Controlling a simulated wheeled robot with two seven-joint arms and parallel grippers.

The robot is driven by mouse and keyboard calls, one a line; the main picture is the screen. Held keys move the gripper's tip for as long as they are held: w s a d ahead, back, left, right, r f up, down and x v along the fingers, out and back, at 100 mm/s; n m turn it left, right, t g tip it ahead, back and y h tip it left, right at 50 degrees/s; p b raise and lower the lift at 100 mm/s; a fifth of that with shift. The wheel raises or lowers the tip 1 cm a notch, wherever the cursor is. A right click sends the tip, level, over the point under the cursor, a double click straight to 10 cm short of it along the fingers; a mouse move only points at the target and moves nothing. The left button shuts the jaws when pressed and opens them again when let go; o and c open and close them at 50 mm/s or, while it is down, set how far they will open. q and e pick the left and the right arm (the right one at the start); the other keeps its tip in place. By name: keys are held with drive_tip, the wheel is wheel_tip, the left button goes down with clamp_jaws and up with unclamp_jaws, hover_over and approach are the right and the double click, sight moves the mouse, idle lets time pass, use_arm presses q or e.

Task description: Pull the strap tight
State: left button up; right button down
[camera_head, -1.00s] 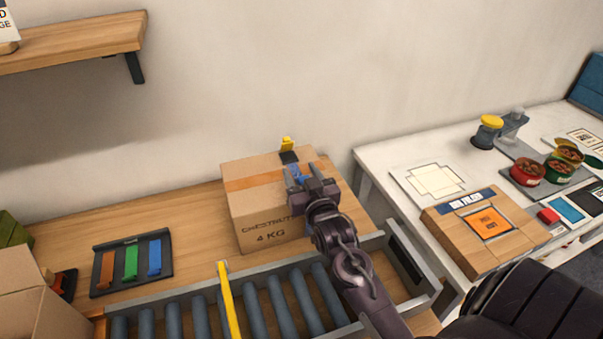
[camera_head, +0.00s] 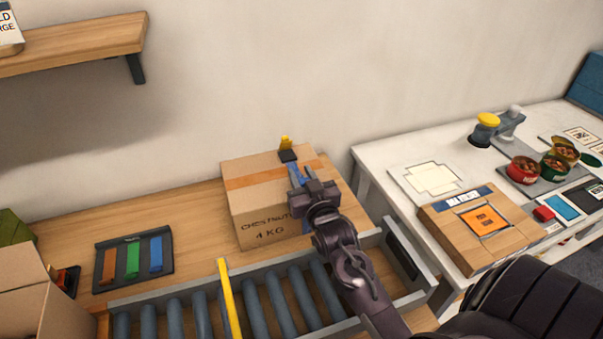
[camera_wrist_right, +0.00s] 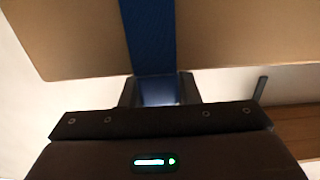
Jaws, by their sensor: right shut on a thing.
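The cardboard chestnut box (camera_head: 262,207) stands on the wooden bench behind the rollers, closed with orange tape (camera_head: 256,177). A blue strap (camera_head: 297,172) runs over the right part of its top from a black buckle (camera_head: 288,156) with a yellow lever (camera_head: 285,143). My right gripper (camera_head: 297,184) is at the box's front top edge, shut on the strap. In the right wrist view the blue strap (camera_wrist_right: 146,35) runs down the cardboard into the jaws (camera_wrist_right: 157,92). The gripper hides part of the strap's front run. My left gripper is not in view.
A roller conveyor (camera_head: 262,303) with a yellow bar (camera_head: 229,300) lies in front of the box. A rack of orange, green and blue straps (camera_head: 100,284) is at left. A white table (camera_head: 375,168) with a parcel (camera_head: 455,250) stands at right.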

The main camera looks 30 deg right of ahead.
drive_tip(key=c, duration=1.1)
unclamp_jaws()
drive_tip(key=shift+w, duration=0.15)
drive_tip(key=shift+s+f, duration=0.1)
drive_tip(key=shift+s, duration=0.35)
drive_tip(key=b+v, duration=0.1)
drive_tip(key=v, duration=0.6)
drive_tip(key=shift+b, duration=0.35)
